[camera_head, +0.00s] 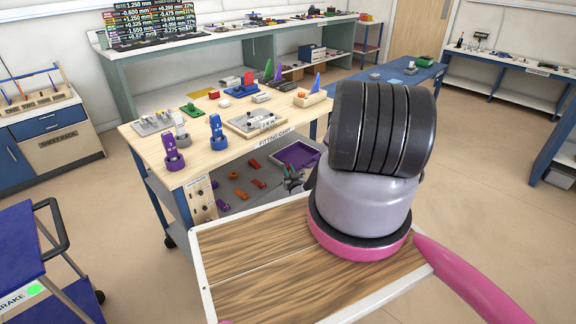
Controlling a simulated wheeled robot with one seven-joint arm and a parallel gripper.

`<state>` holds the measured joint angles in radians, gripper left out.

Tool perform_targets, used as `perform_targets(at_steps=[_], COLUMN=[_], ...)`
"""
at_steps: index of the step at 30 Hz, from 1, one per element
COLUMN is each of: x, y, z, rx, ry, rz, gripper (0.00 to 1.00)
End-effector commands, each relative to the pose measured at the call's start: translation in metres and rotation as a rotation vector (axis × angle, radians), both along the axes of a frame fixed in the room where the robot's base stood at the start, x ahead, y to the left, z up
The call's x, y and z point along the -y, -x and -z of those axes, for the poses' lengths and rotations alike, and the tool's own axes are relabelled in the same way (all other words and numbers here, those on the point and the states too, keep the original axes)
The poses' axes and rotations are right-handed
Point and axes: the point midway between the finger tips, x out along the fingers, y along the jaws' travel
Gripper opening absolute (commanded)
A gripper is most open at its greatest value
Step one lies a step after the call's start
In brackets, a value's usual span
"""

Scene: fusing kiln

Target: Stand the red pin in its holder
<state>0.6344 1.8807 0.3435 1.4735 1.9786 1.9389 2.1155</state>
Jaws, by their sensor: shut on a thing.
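My gripper (293,180) shows small and dark at the left edge of my arm, in front of the cart's lower shelf. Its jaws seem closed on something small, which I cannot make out. Most of the gripper is hidden behind my arm. I cannot pick out the red pin for certain. The fitting cart (205,167) has a pale wooden top. I cannot tell which thing is the red pin's holder.
A blue cart (22,250) stands left. Floor is free at right.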

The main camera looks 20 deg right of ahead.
Motion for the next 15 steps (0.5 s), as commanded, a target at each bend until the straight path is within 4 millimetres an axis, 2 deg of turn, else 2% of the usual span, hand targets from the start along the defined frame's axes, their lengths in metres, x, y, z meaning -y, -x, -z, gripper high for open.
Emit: perform_targets(at_steps=[6, 15], x=[0.000, 0.000], y=[0.001, 0.000], z=[0.014, 0.017], rx=[-0.001, 0.000], ry=[0.001, 0.001], rz=[0.001, 0.000], gripper=[0.00, 0.00])
